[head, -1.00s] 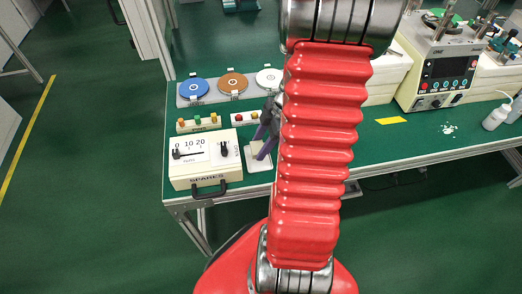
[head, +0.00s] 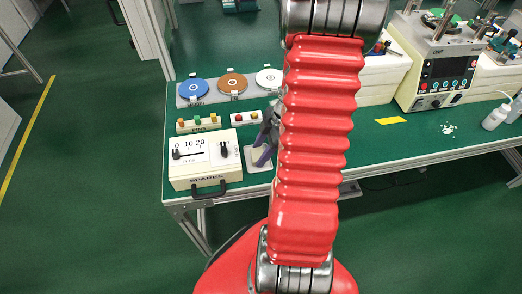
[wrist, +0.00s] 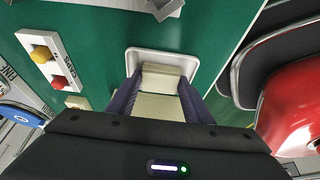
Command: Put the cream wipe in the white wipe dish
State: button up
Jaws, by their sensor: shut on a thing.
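The white wipe dish (wrist: 188,62) is a shallow, rounded tray on the green bench top, straight beyond my fingers in the wrist view. My gripper (wrist: 157,88) is shut on the cream wipe (wrist: 160,80), which sits between the purple fingers over the dish. I cannot tell whether the wipe touches the dish floor. In the head view my gripper (head: 262,155) points down at the dish (head: 259,166), whose far part is hidden behind the fingers. My red arm covers the area to the right of it, and the wipe cannot be made out there.
A cream control box (head: 205,160) with a black handle stands left of the dish. Small button boxes (head: 198,123) and a plate with blue, brown and white discs (head: 232,84) lie behind. A machine (head: 440,75), a yellow card (head: 391,120) and a bottle (head: 495,118) are to the right.

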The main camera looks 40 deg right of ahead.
jog(key=o, duration=0.7)
jog(key=shift+o, duration=0.2)
jog(key=v, duration=1.2)
jog(key=shift+w, duration=0.1)
